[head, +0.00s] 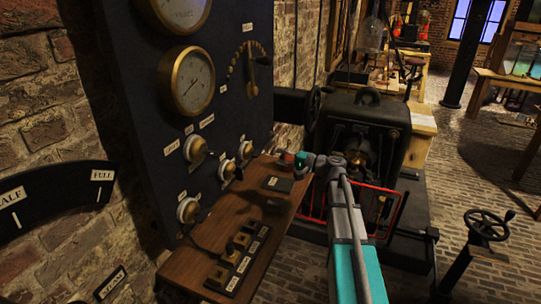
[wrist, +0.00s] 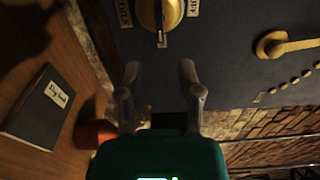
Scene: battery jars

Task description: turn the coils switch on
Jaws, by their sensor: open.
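A dark upright panel (head: 150,90) carries several round brass rotary switches, among them an upper left one (head: 195,149), an upper right one (head: 245,150), a middle one (head: 227,169) and a low one (head: 188,210). In the wrist view, one brass switch (wrist: 158,12) with a dark pointer and pale labels on both sides lies beyond the fingertips, cut by the top edge. My gripper (head: 296,161) is in front of the panel's right side. In the wrist view its fingers (wrist: 159,75) are apart and empty, not touching the switch.
A wooden shelf (head: 205,268) with labelled blocks juts out below the panel; a dark book (wrist: 40,108) lies on it. A brass lever (wrist: 290,44) with a row of studs is on the panel nearby. A black machine (head: 375,110) stands right of the panel.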

